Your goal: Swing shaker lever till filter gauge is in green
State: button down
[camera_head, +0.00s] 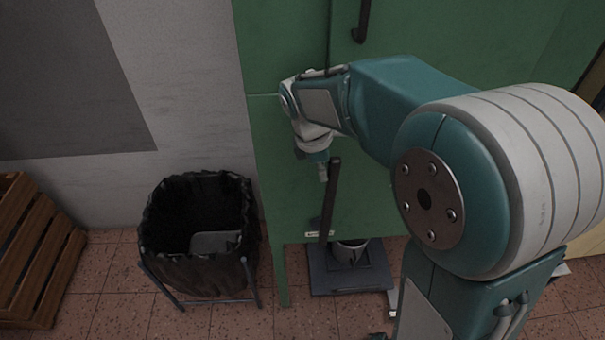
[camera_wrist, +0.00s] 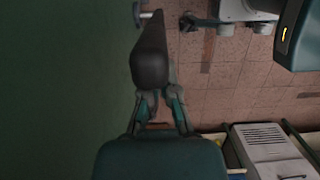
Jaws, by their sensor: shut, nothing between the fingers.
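The shaker lever (camera_head: 331,200) is a dark bar standing nearly upright, slightly tilted, in front of the green cabinet (camera_head: 290,150). My gripper (camera_head: 323,176) points down just left of the lever's upper end, shut and empty. In the wrist view the lever (camera_wrist: 150,58) is a thick dark bar with a rounded end, partly covering the fingers of my gripper (camera_wrist: 163,98). I cannot tell whether fingers and lever touch. No filter gauge can be made out in either view.
A bin with a black liner (camera_head: 200,260) stands left of the cabinet, and a wooden crate (camera_head: 38,250) is at the far left. A dark base with a round container (camera_head: 350,252) sits on the tiled floor below the lever. A black handle (camera_head: 362,22) is on the cabinet.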

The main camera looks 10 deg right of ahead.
jog(key=d+y, duration=0.1)
jog(key=d, duration=0.7)
jog(key=shift+s+f+y, duration=0.15)
jog(key=shift+f+y, duration=0.25)
jog(key=shift+d, duration=0.1)
